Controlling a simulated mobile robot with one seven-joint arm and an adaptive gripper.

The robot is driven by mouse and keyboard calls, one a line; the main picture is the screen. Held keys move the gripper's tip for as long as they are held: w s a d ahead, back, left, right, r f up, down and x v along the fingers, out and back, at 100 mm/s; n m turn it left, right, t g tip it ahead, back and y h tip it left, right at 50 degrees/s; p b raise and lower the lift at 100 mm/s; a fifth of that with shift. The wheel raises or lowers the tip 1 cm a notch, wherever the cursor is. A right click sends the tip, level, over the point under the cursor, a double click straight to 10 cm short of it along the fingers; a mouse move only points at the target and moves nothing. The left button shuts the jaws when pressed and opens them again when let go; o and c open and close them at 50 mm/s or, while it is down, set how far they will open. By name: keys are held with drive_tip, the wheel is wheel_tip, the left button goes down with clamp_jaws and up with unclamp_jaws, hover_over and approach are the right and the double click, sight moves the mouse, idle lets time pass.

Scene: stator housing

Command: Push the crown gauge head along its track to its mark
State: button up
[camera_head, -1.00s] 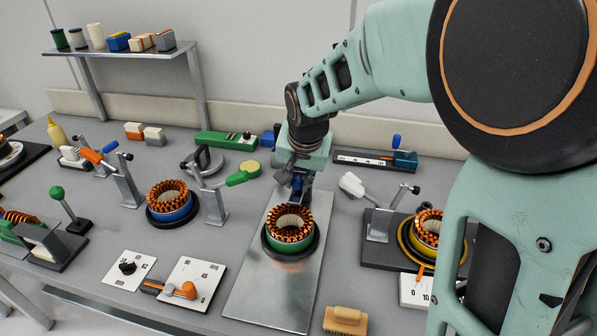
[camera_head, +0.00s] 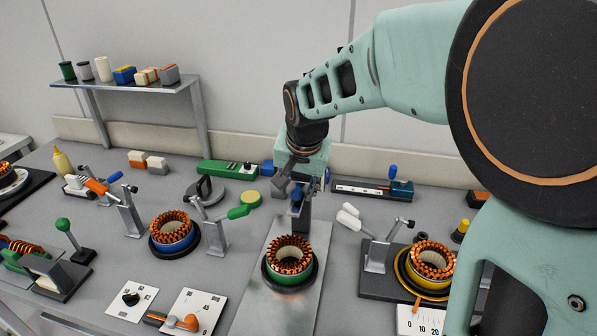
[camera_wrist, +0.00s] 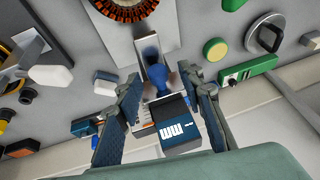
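The crown gauge head is a dark blue block with a white "mm" label (camera_wrist: 178,130) in the wrist view. A blue rounded part (camera_wrist: 155,78) extends from it toward the plate, between the fingertips. In the head view its blue part (camera_head: 297,200) shows beside a grey upright post (camera_head: 302,222). My gripper (camera_wrist: 158,85) is open, with one finger on either side of the head; whether a finger touches it I cannot tell. In the head view my gripper (camera_head: 300,183) partly hides it. The mark cannot be made out.
A green-based stator (camera_head: 290,262) stands on a metal plate (camera_head: 275,312) in front of the post. A green-handled clamp (camera_head: 217,235) is left, a white-handled clamp (camera_head: 378,250) right. A slide gauge with blue knob (camera_head: 375,188) lies behind right.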

drive_tip(key=v, duration=0.7)
drive_tip(key=shift+r, duration=0.15)
drive_tip(key=shift+d, duration=0.1)
idle(0.5)
